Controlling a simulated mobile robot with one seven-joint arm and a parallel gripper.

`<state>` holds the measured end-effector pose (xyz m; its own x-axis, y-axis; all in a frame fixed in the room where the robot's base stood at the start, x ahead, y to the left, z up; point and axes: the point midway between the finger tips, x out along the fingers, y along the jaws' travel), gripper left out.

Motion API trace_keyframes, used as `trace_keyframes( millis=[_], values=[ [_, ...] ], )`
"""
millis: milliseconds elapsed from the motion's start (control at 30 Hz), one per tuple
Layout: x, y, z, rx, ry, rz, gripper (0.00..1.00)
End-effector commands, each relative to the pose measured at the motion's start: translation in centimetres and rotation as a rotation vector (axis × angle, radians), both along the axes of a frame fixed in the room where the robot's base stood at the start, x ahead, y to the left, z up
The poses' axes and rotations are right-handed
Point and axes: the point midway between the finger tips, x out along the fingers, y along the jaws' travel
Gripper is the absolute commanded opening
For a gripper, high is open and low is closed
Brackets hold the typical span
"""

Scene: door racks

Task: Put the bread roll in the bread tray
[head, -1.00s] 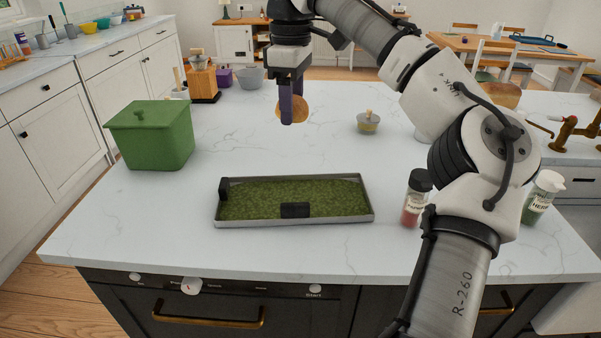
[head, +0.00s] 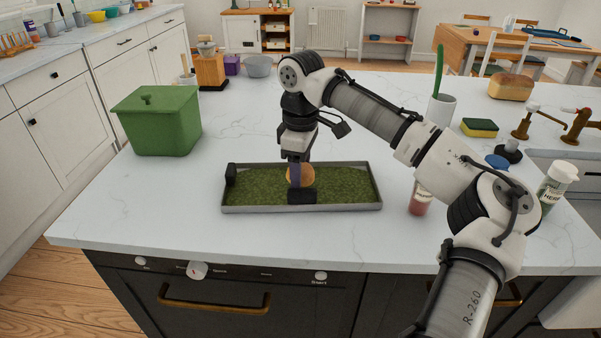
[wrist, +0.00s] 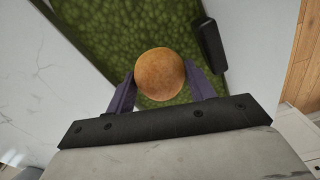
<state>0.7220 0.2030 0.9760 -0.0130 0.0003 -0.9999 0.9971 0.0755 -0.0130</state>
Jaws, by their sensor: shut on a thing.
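The bread roll (head: 305,175) is round and golden brown. In the head view it is partly hidden behind my gripper's purple fingers. My gripper (head: 296,180) points down over the middle of the tray and is shut on the roll. The wrist view shows the roll (wrist: 160,74) between the two fingertips (wrist: 160,82), with the green tray floor behind it. The bread tray (head: 350,208) is a shallow grey metal tray with a green textured floor and dark handles. I cannot tell whether the roll touches the tray floor.
A green lidded box (head: 157,125) stands to the left of the tray. A red-filled jar (head: 420,199) stands just right of the tray, near my arm. A sponge (head: 479,127) and a loaf (head: 510,87) are farther back. The counter in front of the tray is clear.

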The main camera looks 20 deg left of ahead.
Motion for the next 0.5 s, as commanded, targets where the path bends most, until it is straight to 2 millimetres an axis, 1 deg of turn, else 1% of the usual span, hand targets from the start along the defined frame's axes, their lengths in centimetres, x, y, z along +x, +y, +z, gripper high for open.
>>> trace_keyframes(
  millis=[33, 133, 500],
  values=[
    [0.0, 0.0, -0.6, 0.000, 0.000, 0.001, 0.32],
    [0.0, 0.0, -1.5, 0.000, 0.000, 0.000, 0.32],
    [0.0, 0.0, -1.9, 0.001, 0.000, 0.001, 0.32]
  ],
)
